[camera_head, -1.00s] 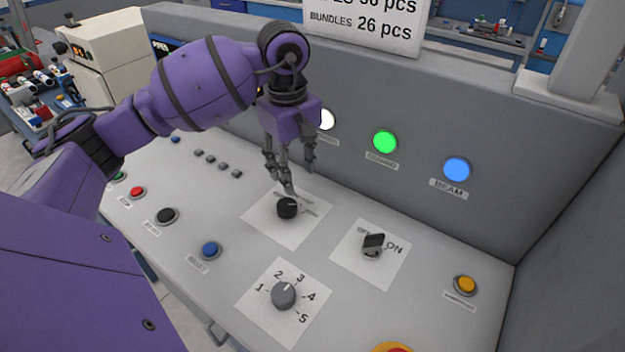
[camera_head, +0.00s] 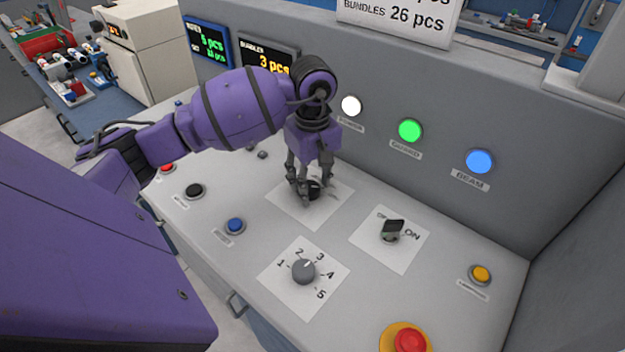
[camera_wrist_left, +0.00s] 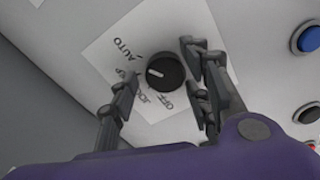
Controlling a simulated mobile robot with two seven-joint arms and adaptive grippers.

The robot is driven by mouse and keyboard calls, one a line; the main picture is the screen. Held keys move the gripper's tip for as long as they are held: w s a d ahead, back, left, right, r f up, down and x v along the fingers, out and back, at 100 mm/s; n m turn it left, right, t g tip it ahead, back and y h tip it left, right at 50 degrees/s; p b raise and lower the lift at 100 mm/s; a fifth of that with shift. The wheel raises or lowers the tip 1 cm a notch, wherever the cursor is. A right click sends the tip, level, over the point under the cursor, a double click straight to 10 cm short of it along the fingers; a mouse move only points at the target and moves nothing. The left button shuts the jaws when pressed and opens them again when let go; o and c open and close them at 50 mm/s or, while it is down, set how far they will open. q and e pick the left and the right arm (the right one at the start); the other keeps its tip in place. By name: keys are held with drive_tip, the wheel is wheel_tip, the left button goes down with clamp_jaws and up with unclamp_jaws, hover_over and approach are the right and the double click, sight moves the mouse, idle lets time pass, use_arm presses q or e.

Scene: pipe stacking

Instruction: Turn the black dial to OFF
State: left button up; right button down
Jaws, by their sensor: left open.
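The black dial (camera_head: 315,188) sits on a white label plate (camera_head: 330,207) on the sloped console, partly hidden behind my left gripper's fingers. In the left wrist view the dial (camera_wrist_left: 165,73) shows a white pointer mark directed left, towards a label that is partly covered by a finger. AUTO, JOG and OFF can be read on the plate (camera_wrist_left: 100,45) around it. My left gripper (camera_head: 307,190) is open, with its fingers low over the plate. In the wrist view its fingers (camera_wrist_left: 160,78) stand on both sides of the dial; contact cannot be told. My right gripper is out of view.
A grey numbered dial (camera_head: 303,271) is nearer the front, and a dark ON switch (camera_head: 391,229) is to the right. A red emergency button (camera_head: 410,341), a yellow button (camera_head: 481,273) and a blue button (camera_head: 235,225) also stand up. The upright panel with lamps (camera_head: 410,130) rises behind.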

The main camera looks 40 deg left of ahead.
use_arm(q)
drive_tip(key=c, duration=1)
drive_tip(key=shift+c, duration=0.2)
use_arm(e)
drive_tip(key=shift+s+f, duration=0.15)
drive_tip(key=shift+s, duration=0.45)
